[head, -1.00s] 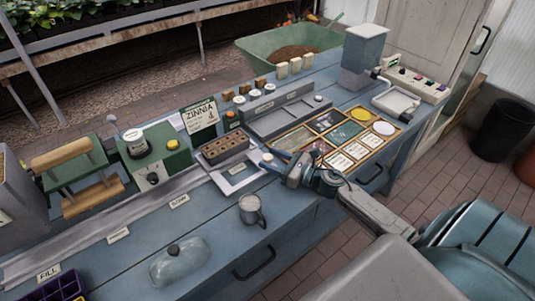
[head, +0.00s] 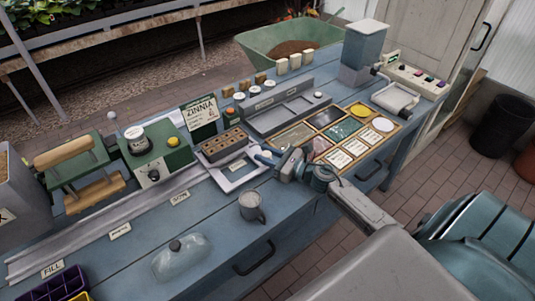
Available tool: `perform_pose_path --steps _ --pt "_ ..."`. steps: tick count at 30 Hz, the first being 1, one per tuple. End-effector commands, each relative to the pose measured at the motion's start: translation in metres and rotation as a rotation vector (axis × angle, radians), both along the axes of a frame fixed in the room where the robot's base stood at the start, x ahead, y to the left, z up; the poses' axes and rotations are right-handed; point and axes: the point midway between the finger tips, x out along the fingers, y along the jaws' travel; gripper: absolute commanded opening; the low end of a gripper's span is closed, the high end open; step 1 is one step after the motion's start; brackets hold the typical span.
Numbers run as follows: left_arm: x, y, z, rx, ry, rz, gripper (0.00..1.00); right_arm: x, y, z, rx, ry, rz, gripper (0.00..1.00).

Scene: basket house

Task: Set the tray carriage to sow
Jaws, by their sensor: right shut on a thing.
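The tray carriage (head: 236,179) is a pale frame at the right part of a long metal rail (head: 100,224) on the blue bench. A brown seed tray (head: 224,147) with several cells sits at its back. A label that seems to read SOW (head: 180,197) lies on the bench front, left of the carriage. A FILL label (head: 52,268) is at the far left, with an unreadable label (head: 120,231) between. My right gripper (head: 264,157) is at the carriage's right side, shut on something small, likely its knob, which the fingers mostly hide. My left gripper is not in view.
A metal mug (head: 251,208) and a glass cover (head: 180,258) stand on the bench front. A green machine (head: 158,160) stands behind the rail. A framed board of cards (head: 345,137) lies right of my right gripper.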

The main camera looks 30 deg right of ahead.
Motion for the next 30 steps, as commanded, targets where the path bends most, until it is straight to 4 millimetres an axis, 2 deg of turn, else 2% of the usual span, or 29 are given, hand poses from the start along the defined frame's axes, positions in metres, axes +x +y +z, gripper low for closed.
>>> perform_pose_path --steps 6,12,16,24,25,27,30 --pt "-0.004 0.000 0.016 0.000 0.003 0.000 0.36 -0.004 0.044 0.003 0.007 0.000 0.001 0.00" --pt "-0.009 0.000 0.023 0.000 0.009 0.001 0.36 -0.006 0.073 0.001 0.004 0.001 0.001 0.00" --pt "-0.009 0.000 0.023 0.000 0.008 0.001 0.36 -0.007 0.080 0.000 0.002 0.001 0.001 0.00" --pt "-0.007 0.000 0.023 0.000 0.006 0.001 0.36 -0.007 0.079 0.000 0.001 0.000 0.001 0.00" --pt "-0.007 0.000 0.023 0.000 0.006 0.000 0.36 -0.007 0.080 0.000 0.001 0.000 0.001 0.36" --pt "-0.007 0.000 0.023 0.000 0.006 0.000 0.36 -0.007 0.079 0.000 0.001 0.000 0.001 0.50" --pt "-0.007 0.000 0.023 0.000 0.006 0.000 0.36 -0.007 0.079 0.000 0.001 0.000 0.001 0.51"
